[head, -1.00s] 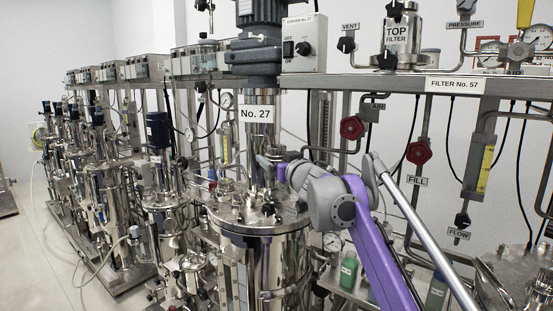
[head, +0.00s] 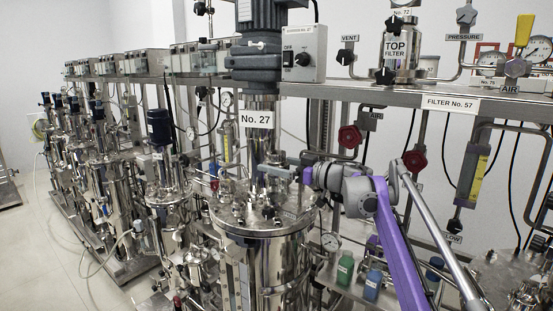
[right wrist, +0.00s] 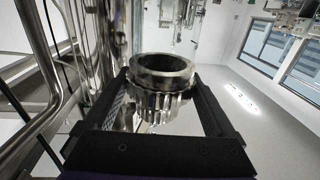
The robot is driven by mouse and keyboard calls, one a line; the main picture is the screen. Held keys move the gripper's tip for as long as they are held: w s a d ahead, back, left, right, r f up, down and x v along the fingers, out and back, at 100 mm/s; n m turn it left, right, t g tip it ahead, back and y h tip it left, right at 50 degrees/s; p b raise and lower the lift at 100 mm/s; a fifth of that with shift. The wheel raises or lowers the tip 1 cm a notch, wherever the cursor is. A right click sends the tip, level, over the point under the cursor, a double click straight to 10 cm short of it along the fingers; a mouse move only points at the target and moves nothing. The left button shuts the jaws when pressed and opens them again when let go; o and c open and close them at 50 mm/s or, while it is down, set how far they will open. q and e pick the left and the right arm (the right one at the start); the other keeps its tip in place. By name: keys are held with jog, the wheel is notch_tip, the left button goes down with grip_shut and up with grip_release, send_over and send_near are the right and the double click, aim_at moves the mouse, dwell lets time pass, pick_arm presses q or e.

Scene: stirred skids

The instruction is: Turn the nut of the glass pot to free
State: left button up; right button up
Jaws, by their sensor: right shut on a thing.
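In the right wrist view a shiny ribbed metal nut (right wrist: 165,103) with a round open ring on top sits between the two black fingers of my right gripper (right wrist: 162,85). The gripper is shut on it. In the head view my right gripper (head: 282,171) reaches leftward over the lid of the steel vessel (head: 262,222), beside the column below the "No. 27" sign (head: 257,119). There the nut is too small and covered to make out. I cannot tell a glass pot apart from the other fittings. My left gripper is not in view.
The vessel lid carries several fittings close to the gripper. Pipes, a red valve wheel (head: 350,138) and a steel shelf (head: 420,96) stand behind my arm. A green bottle (head: 345,268) and a blue bottle (head: 373,284) stand below it. Similar vessels line the left.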

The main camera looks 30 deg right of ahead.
jog(key=shift+r+n+y, duration=0.15)
jog(key=shift+n+y, duration=0.15)
jog(key=shift+y, duration=0.1)
jog(key=o, duration=1)
jog(key=shift+o, duration=0.2)
jog(key=b+v, duration=0.1)
jog(key=v, duration=0.9)
jog(key=shift+s+d, duration=0.3)
